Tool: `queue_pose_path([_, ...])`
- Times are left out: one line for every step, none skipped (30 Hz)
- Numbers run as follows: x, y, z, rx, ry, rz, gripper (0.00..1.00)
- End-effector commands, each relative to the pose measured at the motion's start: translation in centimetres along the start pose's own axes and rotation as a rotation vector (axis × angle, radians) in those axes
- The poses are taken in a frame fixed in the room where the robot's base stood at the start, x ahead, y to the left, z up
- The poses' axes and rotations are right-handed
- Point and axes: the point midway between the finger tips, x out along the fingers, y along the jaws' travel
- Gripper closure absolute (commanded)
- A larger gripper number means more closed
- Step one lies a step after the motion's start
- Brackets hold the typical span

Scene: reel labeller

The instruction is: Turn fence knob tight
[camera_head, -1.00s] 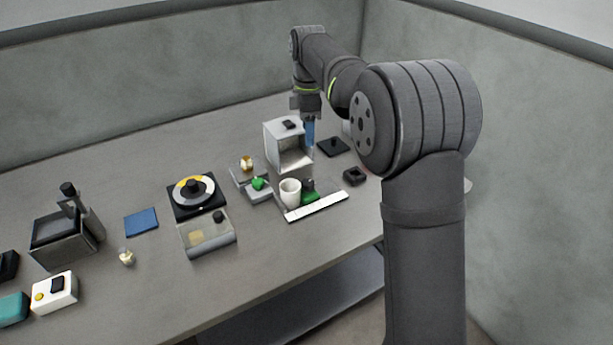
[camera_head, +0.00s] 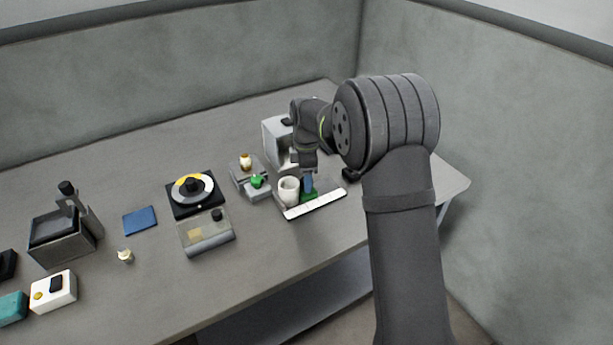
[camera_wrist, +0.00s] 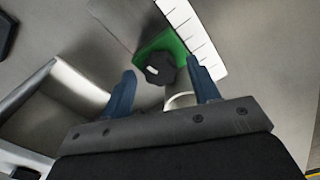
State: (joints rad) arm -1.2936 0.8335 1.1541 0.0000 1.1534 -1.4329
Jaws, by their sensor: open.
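The fence knob (camera_wrist: 159,68) is a dark, lobed knob with a light mark, on a green fence block (camera_wrist: 176,45). In the wrist view it lies between and beyond my two blue fingertips. My gripper (camera_wrist: 162,90) is open and points down at the knob; I see no contact. In the head view my gripper (camera_head: 308,182) is over the green block beside the white scale strip (camera_head: 316,204), and hides most of the block and the knob.
A white cup (camera_head: 288,190) stands close to the left of the gripper. A white open-fronted box (camera_head: 273,137) stands just behind the arm. A green knob (camera_head: 257,181) on a grey block is further left, near a reel turntable (camera_head: 193,188).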

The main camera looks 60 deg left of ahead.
Motion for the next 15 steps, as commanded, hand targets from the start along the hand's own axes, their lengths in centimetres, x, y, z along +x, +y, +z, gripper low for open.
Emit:
queue_pose_path([0.18,-0.01,0.0,0.0,0.0,-0.001,0.45])
queue_pose_path([0.23,-0.01,0.0,0.0,0.0,-0.001,0.45])
queue_pose_path([0.27,-0.01,0.01,0.0,0.0,-0.001,0.45])
queue_pose_path([0.28,-0.01,0.0,0.0,0.0,-0.001,0.45])
queue_pose_path([0.27,-0.01,0.0,0.0,0.0,-0.001,0.45])
queue_pose_path([0.26,-0.01,0.0,0.0,0.0,0.0,0.45])
queue_pose_path([0.26,-0.01,0.0,0.0,0.0,0.0,0.45])
queue_pose_path([0.26,-0.01,0.0,0.0,0.0,-0.001,0.45])
queue_pose_path([0.25,-0.01,0.0,0.0,0.0,0.0,0.46])
queue_pose_path([0.25,0.0,0.0,0.0,0.0,0.0,0.52])
queue_pose_path([0.25,-0.01,0.0,0.0,0.0,-0.001,0.58])
queue_pose_path([0.24,0.0,0.0,0.0,0.0,0.0,0.66])
queue_pose_path([0.24,0.0,0.0,0.0,0.0,-0.001,0.72])
queue_pose_path([0.24,0.0,0.0,0.0,0.0,0.0,0.78])
queue_pose_path([0.23,0.0,0.0,0.0,0.0,0.0,0.86])
